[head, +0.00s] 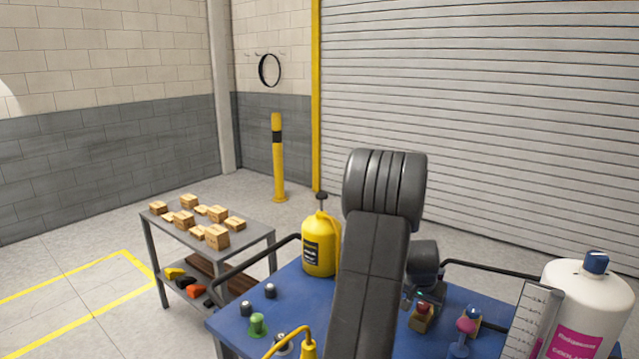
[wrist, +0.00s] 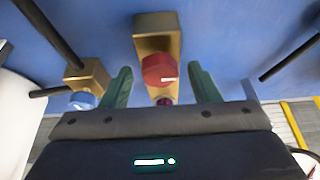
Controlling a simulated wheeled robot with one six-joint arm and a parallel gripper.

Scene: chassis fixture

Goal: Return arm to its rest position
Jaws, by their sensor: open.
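My gripper (wrist: 161,95) shows in the wrist view with its two green fingers spread apart. Between and beyond the fingers is a brass block with a red cap (wrist: 158,70), on the blue surface; I cannot tell whether the fingers touch it. In the head view my dark grey arm rises in the middle and bends over at the top. The gripper's fingers are hidden there. The red-capped block (head: 421,317) stands on the blue cart top (head: 285,290), just right of my arm.
A yellow jug (head: 320,245) stands left of my arm, a white bottle (head: 590,300) at far right. A grey side table (head: 255,238) carries several small boxes.

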